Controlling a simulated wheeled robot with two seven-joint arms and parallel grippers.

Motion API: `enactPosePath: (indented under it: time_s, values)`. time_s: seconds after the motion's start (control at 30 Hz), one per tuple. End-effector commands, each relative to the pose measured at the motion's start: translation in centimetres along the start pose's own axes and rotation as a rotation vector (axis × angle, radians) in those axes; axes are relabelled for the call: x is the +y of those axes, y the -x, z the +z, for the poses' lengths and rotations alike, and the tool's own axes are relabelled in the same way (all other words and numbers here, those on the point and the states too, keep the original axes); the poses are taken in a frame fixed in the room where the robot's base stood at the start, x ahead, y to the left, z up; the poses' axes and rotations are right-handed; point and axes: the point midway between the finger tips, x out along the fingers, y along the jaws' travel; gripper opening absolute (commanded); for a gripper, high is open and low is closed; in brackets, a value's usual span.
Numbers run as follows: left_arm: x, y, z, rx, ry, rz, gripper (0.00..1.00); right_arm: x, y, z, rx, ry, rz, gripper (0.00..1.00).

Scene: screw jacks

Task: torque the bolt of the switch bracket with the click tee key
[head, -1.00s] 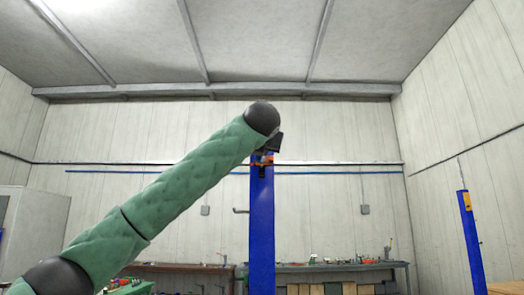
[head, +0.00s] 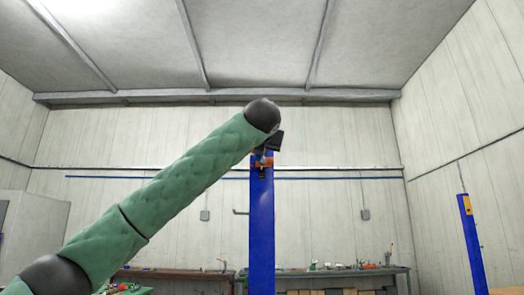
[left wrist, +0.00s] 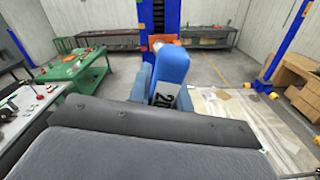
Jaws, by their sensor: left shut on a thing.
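The click tee key (left wrist: 172,62) is a blue-bodied tool with a dark label reading like "20", seen in the left wrist view. My left gripper (left wrist: 163,88) is shut on it, a grey-blue finger on each side. The key points away toward the orange switch bracket (left wrist: 160,42) on the blue column. In the head view the bracket (head: 261,160) is near the column's top, just below my left wrist. The bolt is hidden, and I cannot tell whether the key touches it. My right gripper is in neither view.
The blue column (head: 261,225) stands upright ahead. A second blue column (head: 472,245) stands at the right. A green table (left wrist: 75,68) with tools is at the left, and workbenches line the back wall. Open floor (left wrist: 215,75) lies right of the column.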

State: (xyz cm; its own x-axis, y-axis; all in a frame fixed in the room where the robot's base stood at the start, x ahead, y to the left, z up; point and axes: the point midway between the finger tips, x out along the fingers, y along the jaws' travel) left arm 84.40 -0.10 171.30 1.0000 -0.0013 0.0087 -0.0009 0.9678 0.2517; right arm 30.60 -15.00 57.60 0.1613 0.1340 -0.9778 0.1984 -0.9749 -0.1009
Motion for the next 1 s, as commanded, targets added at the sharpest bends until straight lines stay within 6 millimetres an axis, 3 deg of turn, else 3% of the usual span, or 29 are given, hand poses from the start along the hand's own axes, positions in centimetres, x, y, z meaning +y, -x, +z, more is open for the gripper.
enactPosePath:
  time_s: [0.27, 0.7, 1.0]
  values:
    - [0.0, 0.2, 0.0, -0.001, 0.0, 0.0, 0.0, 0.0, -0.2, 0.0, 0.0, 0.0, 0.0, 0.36]
    - [0.0, 4.6, -0.1, -0.003, 0.0, 0.0, 0.0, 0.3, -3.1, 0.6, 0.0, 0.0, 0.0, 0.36]
    - [0.0, 5.0, 0.1, -0.001, 0.0, 0.0, 0.0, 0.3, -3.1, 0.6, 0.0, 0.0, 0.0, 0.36]
